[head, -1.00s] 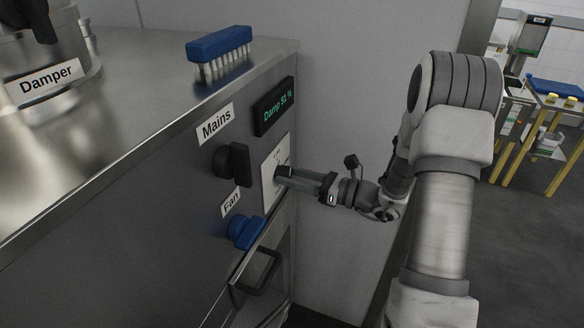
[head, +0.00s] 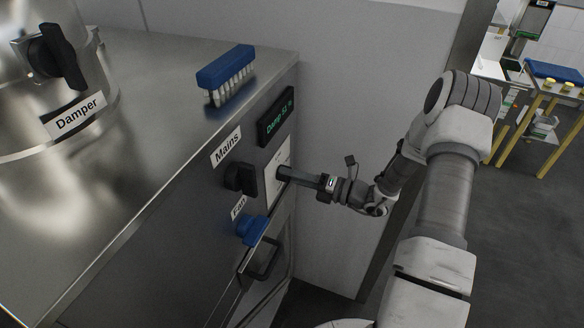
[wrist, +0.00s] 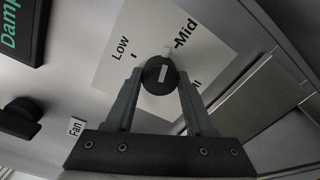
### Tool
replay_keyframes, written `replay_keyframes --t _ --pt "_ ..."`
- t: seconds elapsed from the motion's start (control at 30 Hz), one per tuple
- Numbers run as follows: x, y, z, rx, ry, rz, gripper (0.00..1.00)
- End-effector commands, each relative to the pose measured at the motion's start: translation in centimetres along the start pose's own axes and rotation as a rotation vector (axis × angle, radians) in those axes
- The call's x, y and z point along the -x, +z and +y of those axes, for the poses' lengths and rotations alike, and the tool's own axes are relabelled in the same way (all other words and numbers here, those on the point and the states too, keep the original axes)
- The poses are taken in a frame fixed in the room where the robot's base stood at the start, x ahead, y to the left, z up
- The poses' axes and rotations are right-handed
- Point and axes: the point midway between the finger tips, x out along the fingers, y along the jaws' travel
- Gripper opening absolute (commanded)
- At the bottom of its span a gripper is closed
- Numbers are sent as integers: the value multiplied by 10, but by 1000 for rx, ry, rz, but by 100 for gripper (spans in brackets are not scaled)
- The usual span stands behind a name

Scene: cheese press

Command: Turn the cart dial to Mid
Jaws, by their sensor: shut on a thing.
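The cart dial is a round black knob with a white pointer line in the wrist view (wrist: 160,73). It sits on a white plate (wrist: 106,82) marked Low, Mid and a third, partly hidden label. The pointer faces up the plate, between the Low and Mid ticks and nearer to Mid. My gripper (wrist: 160,84) is shut on the dial, one finger on each side. In the head view my gripper (head: 284,174) meets the plate (head: 283,157) on the cart front, and its fingers hide the dial.
The black Mains knob (head: 240,179) and blue Fan knob (head: 251,229) stick out left of my gripper. A handle (head: 264,262) is below. A display (head: 275,116) reads Damp 51 %. A blue brush (head: 226,70) lies on top beside the Damper vessel (head: 60,110).

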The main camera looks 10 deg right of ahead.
Motion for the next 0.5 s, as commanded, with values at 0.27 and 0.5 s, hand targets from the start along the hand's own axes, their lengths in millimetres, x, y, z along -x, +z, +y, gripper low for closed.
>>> replay_keyframes --t 0.27,0.5 --pt "1 0 2 -191 -1 4 0" --pt "1 0 0 -281 -2 6 0"
